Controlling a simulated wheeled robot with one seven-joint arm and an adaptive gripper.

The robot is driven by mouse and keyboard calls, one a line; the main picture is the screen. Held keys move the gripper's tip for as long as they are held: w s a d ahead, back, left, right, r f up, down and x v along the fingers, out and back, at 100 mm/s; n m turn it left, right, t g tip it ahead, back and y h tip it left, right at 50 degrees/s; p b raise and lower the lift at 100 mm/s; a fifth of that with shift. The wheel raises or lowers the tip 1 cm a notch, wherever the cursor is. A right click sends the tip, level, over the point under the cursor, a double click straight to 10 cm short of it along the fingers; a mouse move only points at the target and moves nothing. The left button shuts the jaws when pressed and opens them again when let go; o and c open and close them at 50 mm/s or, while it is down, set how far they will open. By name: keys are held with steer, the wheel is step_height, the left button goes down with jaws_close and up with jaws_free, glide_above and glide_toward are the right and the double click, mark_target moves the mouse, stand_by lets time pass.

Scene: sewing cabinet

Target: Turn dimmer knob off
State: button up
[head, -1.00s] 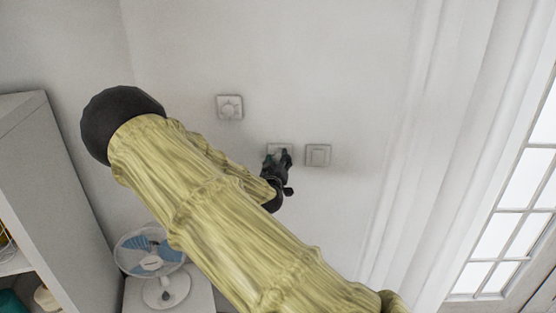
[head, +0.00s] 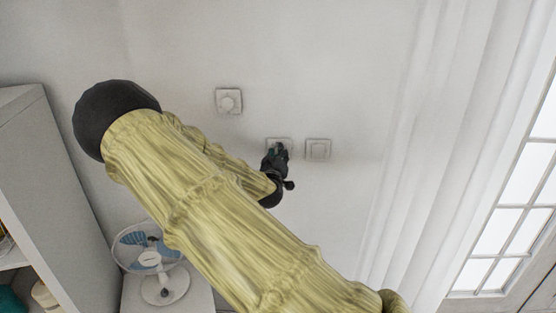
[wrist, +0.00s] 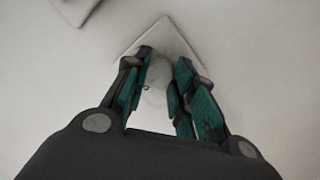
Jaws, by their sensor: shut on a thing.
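A white dimmer plate (head: 270,143) is on the wall, partly hidden behind my gripper (head: 279,150) in the head view. In the wrist view the plate (wrist: 178,35) appears as a tilted square, with a round pale knob (wrist: 157,92) in its middle. My gripper (wrist: 158,75) has its green-padded fingers on either side of the knob and is shut on it. The exact finger contact is hard to see. The knob's marking and turn angle cannot be made out.
Another wall plate with a round knob (head: 229,102) is up and left. A flat square switch (head: 318,149) is close on the right. A white fan (head: 150,258) stands lower left beside a grey cabinet (head: 55,190). A curtain (head: 420,150) hangs at right.

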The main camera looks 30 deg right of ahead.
steer(key=shift+f, duration=0.1)
steer(key=o, duration=1)
steer(key=shift+o, duration=0.2)
steer(key=shift+s+a, duration=0.1)
steer(key=v, duration=0.7)
steer(key=shift+s, duration=0.15)
steer(key=shift+a, duration=0.1)
